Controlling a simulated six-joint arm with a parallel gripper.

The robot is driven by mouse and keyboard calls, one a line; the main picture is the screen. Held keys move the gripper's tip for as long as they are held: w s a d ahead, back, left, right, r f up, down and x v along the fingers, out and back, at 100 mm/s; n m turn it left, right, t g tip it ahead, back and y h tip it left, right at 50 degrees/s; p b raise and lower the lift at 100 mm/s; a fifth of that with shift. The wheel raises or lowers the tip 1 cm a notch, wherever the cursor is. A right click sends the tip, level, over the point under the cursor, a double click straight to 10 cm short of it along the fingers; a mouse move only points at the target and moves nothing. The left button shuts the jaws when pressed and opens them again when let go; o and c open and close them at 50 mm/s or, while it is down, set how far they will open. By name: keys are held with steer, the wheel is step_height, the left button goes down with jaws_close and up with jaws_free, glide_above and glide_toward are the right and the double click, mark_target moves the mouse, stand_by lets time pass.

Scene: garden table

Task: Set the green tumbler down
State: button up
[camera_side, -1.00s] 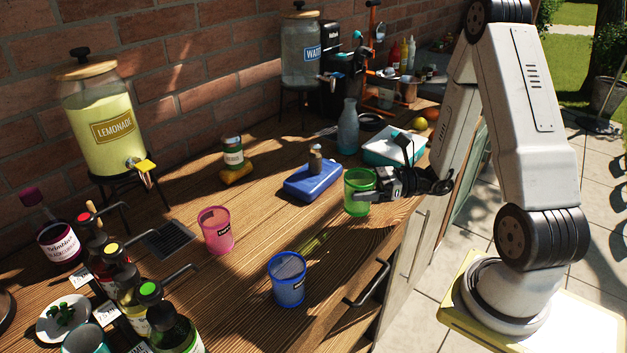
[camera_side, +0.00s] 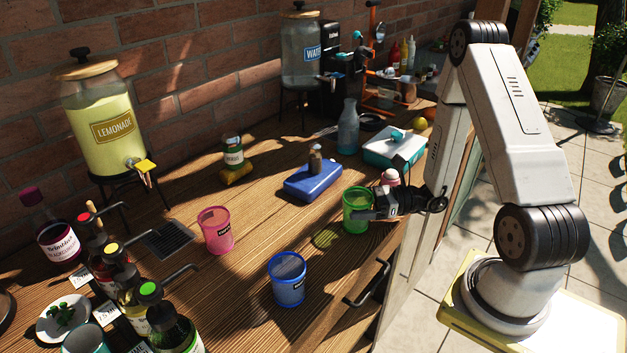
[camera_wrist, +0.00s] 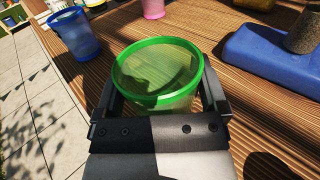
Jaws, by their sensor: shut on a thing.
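The green tumbler (camera_side: 356,211) is upright between the fingers of my gripper (camera_side: 362,214), on the right part of the wooden table (camera_side: 262,228). In the wrist view the tumbler (camera_wrist: 158,72) looks empty and its rim faces the camera. My gripper (camera_wrist: 158,100) is shut around its sides. The tumbler is at or just above the tabletop; I cannot tell whether its base touches the wood. A green-tinted patch of light lies on the wood to its left.
A blue tumbler (camera_side: 288,280) stands in front to the left, and a pink tumbler (camera_side: 216,232) farther left. A blue box (camera_side: 313,183) with a small brown item on it lies behind. A pink-topped item (camera_side: 390,177) stands behind my gripper. The wood between the tumblers is clear.

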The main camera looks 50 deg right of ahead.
steer(key=shift+f, duration=0.3)
steer(key=o, duration=0.9)
steer(key=shift+r, duration=0.2)
steer(key=shift+v, duration=3.75)
